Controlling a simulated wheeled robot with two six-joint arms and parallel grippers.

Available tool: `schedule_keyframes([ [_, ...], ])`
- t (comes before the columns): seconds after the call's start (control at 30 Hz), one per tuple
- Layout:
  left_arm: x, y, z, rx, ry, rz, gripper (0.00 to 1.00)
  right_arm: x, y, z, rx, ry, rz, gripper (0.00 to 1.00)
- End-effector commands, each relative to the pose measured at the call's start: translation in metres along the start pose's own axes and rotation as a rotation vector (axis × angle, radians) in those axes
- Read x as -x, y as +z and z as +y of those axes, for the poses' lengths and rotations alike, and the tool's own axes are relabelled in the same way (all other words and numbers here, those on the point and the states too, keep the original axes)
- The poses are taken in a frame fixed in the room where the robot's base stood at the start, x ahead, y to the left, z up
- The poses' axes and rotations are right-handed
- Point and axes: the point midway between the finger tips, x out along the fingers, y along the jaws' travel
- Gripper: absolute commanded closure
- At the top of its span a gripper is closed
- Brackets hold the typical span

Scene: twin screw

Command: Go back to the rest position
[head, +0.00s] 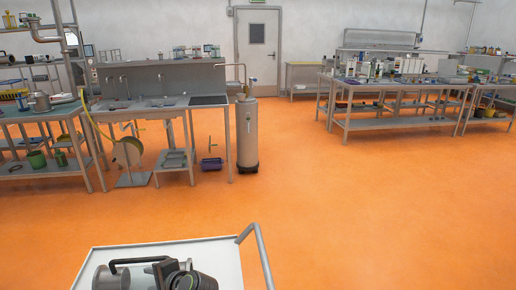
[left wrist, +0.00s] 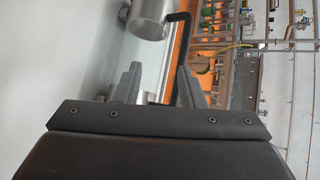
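My left gripper (head: 150,273) is low in the head view, over the white cart top, partly cut off by the lower edge. In the left wrist view its two grey fingers (left wrist: 158,78) stand apart with nothing held between them. A metal cylinder (head: 108,277) lies just left of the gripper. It also shows beyond the fingertips in the left wrist view (left wrist: 150,18), apart from them. A bent black bar (head: 128,261) shows beside the cylinder. My right gripper is not in view.
The white cart top (head: 222,262) has a grey metal handle (head: 262,252) at its right. Beyond it is open orange floor (head: 330,220). A sink bench (head: 150,104), a grey tank (head: 247,135) and a left workbench (head: 45,112) stand farther back. More cluttered benches (head: 400,85) stand right.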

Motion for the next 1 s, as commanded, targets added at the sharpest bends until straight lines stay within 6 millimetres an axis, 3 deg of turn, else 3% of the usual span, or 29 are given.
schedule_keyframes([
  [0.1,-0.017,0.04,0.051,0.157,0.121,0.031,0.64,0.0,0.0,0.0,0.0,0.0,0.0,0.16],
  [0.2,-0.02,0.074,0.093,0.314,0.234,0.064,0.64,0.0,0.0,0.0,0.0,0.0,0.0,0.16],
  [0.4,0.0,0.137,0.157,0.59,0.457,0.11,0.64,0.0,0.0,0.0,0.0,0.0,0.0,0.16],
  [0.7,0.048,0.189,0.199,0.81,0.689,0.131,0.64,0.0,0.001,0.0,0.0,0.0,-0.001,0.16],
  [0.93,0.085,0.216,0.216,0.904,0.83,0.126,0.64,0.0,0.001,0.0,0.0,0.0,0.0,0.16],
  [1.0,0.079,0.211,0.223,0.909,0.842,0.121,0.64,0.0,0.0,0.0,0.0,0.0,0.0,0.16],
])
